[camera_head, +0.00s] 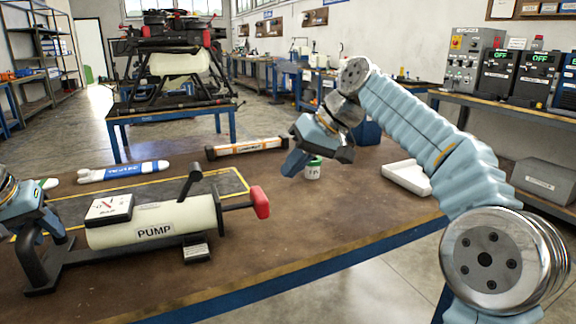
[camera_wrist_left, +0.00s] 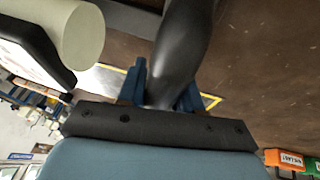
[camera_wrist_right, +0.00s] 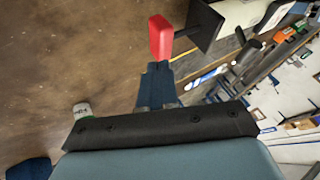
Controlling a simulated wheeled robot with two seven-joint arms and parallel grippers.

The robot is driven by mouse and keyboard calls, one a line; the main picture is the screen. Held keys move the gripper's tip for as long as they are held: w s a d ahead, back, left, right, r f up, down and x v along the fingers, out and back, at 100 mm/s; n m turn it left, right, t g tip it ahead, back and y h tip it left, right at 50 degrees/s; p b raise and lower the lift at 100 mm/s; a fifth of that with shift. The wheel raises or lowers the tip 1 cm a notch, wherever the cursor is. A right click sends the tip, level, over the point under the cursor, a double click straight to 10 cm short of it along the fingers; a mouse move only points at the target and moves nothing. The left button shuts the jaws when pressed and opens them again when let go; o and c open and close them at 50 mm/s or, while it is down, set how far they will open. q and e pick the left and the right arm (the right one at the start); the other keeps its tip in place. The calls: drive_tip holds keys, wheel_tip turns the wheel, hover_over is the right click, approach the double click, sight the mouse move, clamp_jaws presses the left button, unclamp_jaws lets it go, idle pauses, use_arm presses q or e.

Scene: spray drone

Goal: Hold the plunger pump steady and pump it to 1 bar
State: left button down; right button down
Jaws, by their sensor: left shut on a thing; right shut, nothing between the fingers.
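The plunger pump (camera_head: 155,222) lies on the workbench, a cream cylinder labelled PUMP with a gauge box (camera_head: 109,208) on top and a dark foot stand. Its red plunger handle (camera_head: 261,202) sticks out at the right end on a rod. My left gripper (camera_head: 62,238) is shut on a dark part of the pump at its left end; in the left wrist view the dark bar (camera_wrist_left: 184,45) passes between its fingers. My right gripper (camera_head: 291,166) is shut and empty above the bench, beyond and right of the red handle, apart from it. The gauge reading is too small to tell.
A white and blue tube (camera_head: 122,171) lies behind the pump. A small green-lidded jar (camera_head: 313,169) stands by my right gripper, and a white tray (camera_head: 406,177) sits right. The bench front is clear.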

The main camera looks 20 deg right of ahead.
sight(259, 202)
drive_tip(key=d, duration=0.6)
drive_tip(key=shift+s+d+f, duration=0.15)
drive_tip(key=shift+s+d, duration=0.1)
drive_tip(key=shift+s, duration=0.1)
drive_tip(key=x, duration=0.9)
drive_tip(key=shift+a+f, duration=0.1)
drive_tip(key=shift+f, duration=0.1)
drive_tip(key=a, duration=0.3)
drive_tip(key=shift+w+a+f, duration=0.15)
drive_tip(key=shift+w+f, duration=0.05)
drive_tip(key=shift+w, duration=0.1)
drive_tip(key=shift+a, duration=0.5)
